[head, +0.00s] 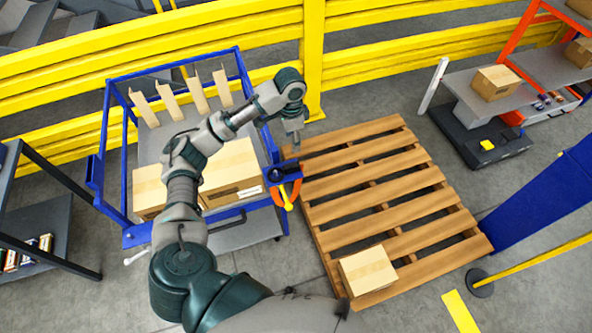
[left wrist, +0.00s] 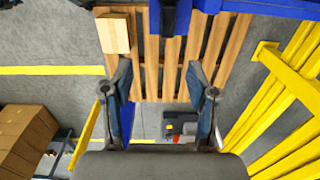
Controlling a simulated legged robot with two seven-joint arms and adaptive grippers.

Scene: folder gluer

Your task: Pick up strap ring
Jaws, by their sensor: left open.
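The strap ring (head: 276,199) is an orange loop hanging at the right corner of the blue-framed cart, below a dark blue holder (head: 281,173). A yellow strip runs down through the loop. My left gripper (head: 294,143) is above and behind the ring in the head view, apart from it, pointing down near the pallet's far left corner. In the left wrist view its two fingers (left wrist: 162,95) are spread wide with nothing between them. I cannot make out the ring in that view. My right gripper is not in view.
The blue cart (head: 104,150) carries cardboard boxes (head: 230,170) and upright cardboard pieces. A wooden pallet (head: 375,190) lies right of it, with one box (head: 367,270) at its near end. A yellow barrier (head: 160,45) runs behind.

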